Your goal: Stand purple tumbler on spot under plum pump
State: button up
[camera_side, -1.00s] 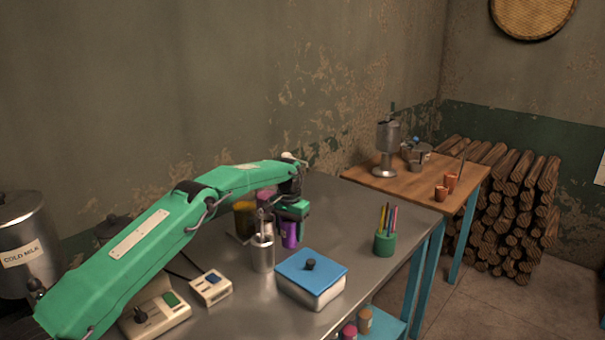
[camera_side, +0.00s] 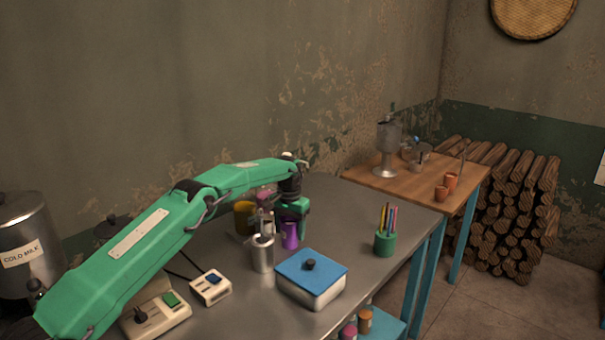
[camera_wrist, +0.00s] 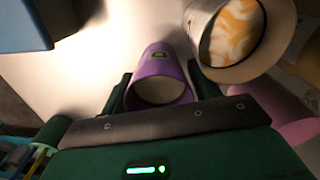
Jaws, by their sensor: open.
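The purple tumbler (camera_side: 290,236) stands on the metal table in the side view, just below my gripper (camera_side: 292,212). In the wrist view, the purple tumbler (camera_wrist: 160,64) shows its open mouth and a small dark-marked label. It lies between the two green fingers of my gripper (camera_wrist: 158,78), which are apart, one on each side of it. I cannot tell whether either finger touches it. A plum-pink part (camera_side: 264,196) shows behind my wrist in the side view, mostly hidden. A pink surface (camera_wrist: 290,118) also shows at the right of the wrist view. The spot under the pump is hidden.
A metal canister (camera_side: 262,254) stands close left of the tumbler. A blue-lidded box (camera_side: 311,274) is in front, and a green pen cup (camera_side: 385,243) to the right. A yellow container (camera_side: 243,220) stands behind.

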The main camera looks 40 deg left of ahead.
notch_tip(320, 180, up, 11)
dwell(0.7)
jog(key=shift+r, duration=0.2)
dwell(0.4)
